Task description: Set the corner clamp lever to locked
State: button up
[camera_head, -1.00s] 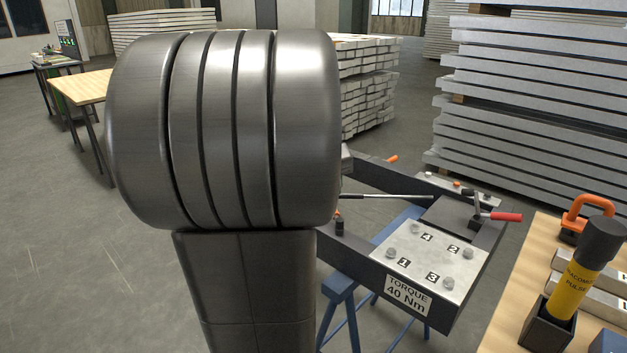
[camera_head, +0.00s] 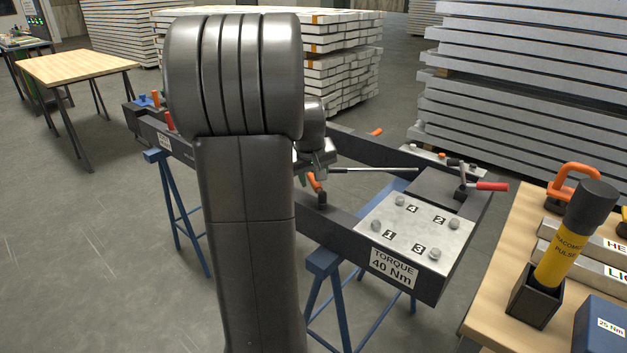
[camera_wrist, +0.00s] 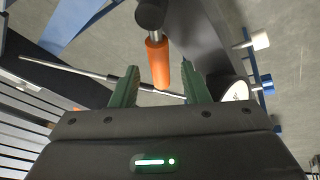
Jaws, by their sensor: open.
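An orange-handled lever (camera_head: 315,183) stands on the near beam of the dark frame, below my gripper (camera_head: 312,170) in the head view. In the wrist view its orange handle (camera_wrist: 158,62) hangs from a dark round pivot and points toward the space between the green fingers of my gripper (camera_wrist: 160,84). The fingers are apart, one on each side of the handle's end, with gaps visible. A red-handled lever (camera_head: 490,186) lies roughly level at the frame's right corner, far from my gripper. I cannot tell any locked marking.
A long thin rod (camera_head: 375,169) crosses the frame beside my gripper; it also shows in the wrist view (camera_wrist: 90,74). A bolted plate (camera_head: 415,230) and blue trestles (camera_head: 325,262) are close. A wooden bench (camera_head: 490,290) stands at right. Floor at left is open.

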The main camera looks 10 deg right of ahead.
jog(key=shift+w+d+f, duration=0.1)
jog(key=shift+w+f, duration=0.1)
jog(key=shift+f, duration=0.15)
jog(key=shift+c, duration=0.3)
grip_shut()
